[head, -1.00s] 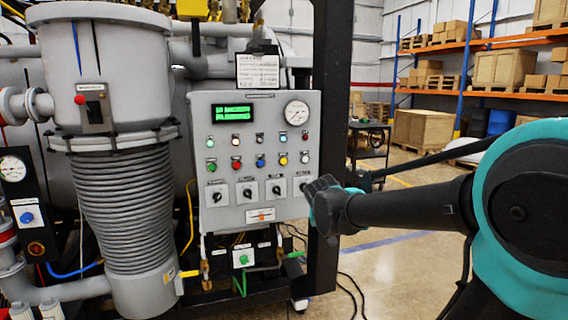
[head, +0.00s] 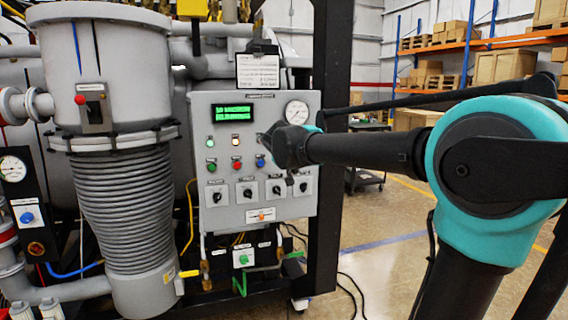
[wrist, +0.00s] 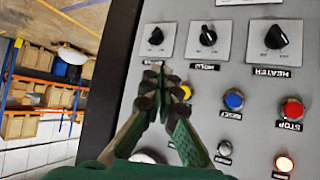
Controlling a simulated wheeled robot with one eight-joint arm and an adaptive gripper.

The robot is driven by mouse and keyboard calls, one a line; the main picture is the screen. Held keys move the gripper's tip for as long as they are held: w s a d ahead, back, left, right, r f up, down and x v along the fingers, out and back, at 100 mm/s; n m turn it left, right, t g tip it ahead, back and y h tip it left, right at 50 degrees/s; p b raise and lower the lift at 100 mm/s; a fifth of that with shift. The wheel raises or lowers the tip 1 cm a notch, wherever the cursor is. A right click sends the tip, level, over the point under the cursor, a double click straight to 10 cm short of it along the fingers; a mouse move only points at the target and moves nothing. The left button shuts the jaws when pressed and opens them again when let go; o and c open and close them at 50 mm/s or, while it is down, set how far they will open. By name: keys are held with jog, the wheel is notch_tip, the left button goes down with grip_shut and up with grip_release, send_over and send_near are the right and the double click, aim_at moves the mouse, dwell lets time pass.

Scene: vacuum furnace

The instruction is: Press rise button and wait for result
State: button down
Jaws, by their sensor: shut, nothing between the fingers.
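The grey control panel (head: 256,215) carries a lit green display (head: 234,112) whose text I cannot read reliably. Its buttons include green (head: 211,167), red (head: 237,165) and blue (head: 261,162); no label reading "rise" is legible. In the wrist view, the red button (wrist: 292,109) is labelled STOP, and the blue button (wrist: 233,100) is beside it. A yellow button (wrist: 187,91) is partly hidden by my gripper (wrist: 160,80). My gripper is shut and empty in front of the panel's right part. I cannot tell whether its fingertips touch anything.
Black rotary knobs (wrist: 207,36) line the panel close to my fingertips. A round gauge (head: 296,112) is at the panel's upper right. A black frame post (head: 327,200) stands right of the panel. Open floor (head: 390,240) lies farther right.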

jog(key=shift+w, duration=0.15)
jog(key=w+a, duration=0.2)
jog(key=w, duration=0.6)
jog(key=shift+a, duration=0.2)
jog(key=shift+w, duration=0.25)
dwell(1.2)
jog(key=shift+w+a, duration=0.1)
jog(key=shift+w, duration=0.15)
jog(key=shift+w+a, duration=0.1)
jog(key=shift+w, duration=0.25)
dwell(0.7)
jog(key=shift+s, duration=0.1)
jog(key=shift+s+d, duration=0.2)
jog(key=shift+s, duration=0.45)
jog(key=shift+s, duration=0.15)
